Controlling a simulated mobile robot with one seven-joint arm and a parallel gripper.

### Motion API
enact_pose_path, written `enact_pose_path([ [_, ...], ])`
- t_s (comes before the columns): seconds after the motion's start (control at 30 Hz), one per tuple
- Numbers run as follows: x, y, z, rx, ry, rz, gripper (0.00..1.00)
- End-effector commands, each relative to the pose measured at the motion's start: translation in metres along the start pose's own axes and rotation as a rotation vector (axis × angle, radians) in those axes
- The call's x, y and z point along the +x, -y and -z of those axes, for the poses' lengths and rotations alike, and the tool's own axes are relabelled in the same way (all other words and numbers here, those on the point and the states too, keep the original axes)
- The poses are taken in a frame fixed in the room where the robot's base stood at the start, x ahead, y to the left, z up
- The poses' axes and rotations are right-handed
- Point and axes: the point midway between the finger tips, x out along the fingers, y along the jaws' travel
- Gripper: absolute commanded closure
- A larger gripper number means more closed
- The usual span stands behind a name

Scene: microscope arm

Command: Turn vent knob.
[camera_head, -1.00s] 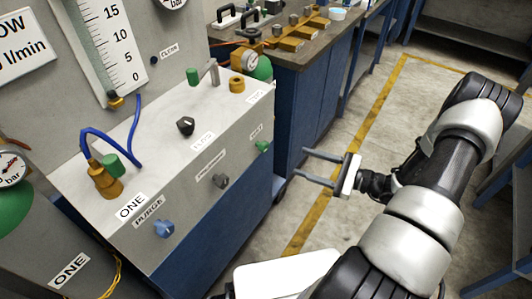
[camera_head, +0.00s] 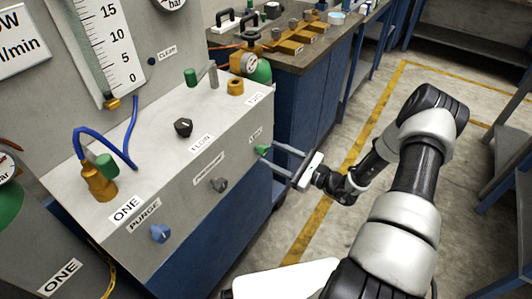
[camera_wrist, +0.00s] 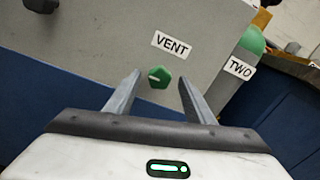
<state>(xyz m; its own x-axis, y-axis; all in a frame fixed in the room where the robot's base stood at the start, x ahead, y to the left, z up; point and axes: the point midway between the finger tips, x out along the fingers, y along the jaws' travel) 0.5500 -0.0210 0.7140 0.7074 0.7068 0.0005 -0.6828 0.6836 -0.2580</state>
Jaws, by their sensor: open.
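The vent knob is a small green knob (camera_head: 262,150) on the right part of the grey cabinet's front face, below a label reading VENT. In the wrist view the green knob (camera_wrist: 159,77) has a light mark and lies between and just beyond my two fingertips. The VENT label (camera_wrist: 171,44) is above it. My gripper (camera_head: 272,156) is open, with its fingers pointing at the front face close to the knob. It also shows in the wrist view (camera_wrist: 160,78). I cannot tell whether the fingertips reach past the knob's face.
A blue PURGE knob (camera_head: 160,233) and a grey knob (camera_head: 219,185) sit left of the vent knob on the same face. A black knob (camera_head: 183,127) is on the cabinet top. A blue bench (camera_head: 310,110) stands behind. Open floor lies to the right.

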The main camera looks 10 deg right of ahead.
Motion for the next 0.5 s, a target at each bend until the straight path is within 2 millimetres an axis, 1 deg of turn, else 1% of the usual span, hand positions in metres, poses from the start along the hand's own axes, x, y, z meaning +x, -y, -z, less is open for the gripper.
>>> enact_pose_path([
  [0.03,0.009,-0.001,0.001,-0.001,0.002,-0.003,0.51],
  [0.2,0.028,-0.001,0.000,-0.001,0.000,-0.002,0.51],
  [0.33,0.034,0.000,0.000,0.000,0.000,0.000,0.51],
  [0.5,0.035,0.000,0.000,0.000,0.000,0.000,0.51],
])
